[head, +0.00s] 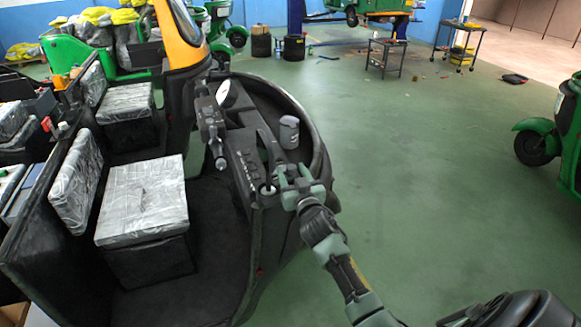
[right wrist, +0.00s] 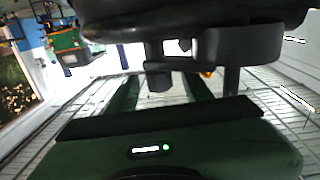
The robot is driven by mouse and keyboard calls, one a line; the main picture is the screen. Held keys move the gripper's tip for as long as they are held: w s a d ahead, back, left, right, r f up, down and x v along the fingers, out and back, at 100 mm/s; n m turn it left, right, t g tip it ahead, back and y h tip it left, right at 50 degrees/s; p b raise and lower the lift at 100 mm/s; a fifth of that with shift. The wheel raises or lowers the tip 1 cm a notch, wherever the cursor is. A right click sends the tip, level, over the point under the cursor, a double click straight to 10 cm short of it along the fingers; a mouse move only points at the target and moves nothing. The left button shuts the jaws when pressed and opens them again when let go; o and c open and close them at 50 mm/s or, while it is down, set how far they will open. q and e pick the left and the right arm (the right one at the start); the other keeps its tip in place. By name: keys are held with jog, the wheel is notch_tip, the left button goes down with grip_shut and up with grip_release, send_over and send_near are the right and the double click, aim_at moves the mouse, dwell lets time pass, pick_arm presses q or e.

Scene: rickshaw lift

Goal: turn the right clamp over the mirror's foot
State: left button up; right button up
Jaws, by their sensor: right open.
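My right gripper (head: 291,172) is open at the near right corner of the rickshaw's dashboard (head: 240,155), by its dark curved rim. It also shows in the right wrist view (right wrist: 163,92), where its green fingers point away from the camera. There, a black bracket-like part (right wrist: 158,66) hangs beneath a large dark curved body, in line with the gap between the fingers. It may be the clamp; I cannot tell whether it touches the fingers. The mirror and its foot cannot be made out clearly. My left gripper is not in view.
A grey cylinder (head: 289,133) stands in the dashboard tray, just beyond my right gripper. A wrapped seat (head: 143,205) is further left. Green floor (head: 430,190) lies open on the right.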

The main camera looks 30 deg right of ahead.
jog(key=shift+x, duration=0.9)
grip_shut()
jog(key=shift+f+m+h+b, duration=0.3)
jog(key=shift+h+b, duration=0.2)
jog(key=shift+b, duration=0.4)
jog(key=shift+r+g+h+b, duration=0.2)
jog(key=shift+g+h+b, duration=0.1)
jog(key=shift+b, duration=0.1)
jog(key=shift+r, duration=0.1)
jog(key=shift+d, duration=0.1)
grip_release()
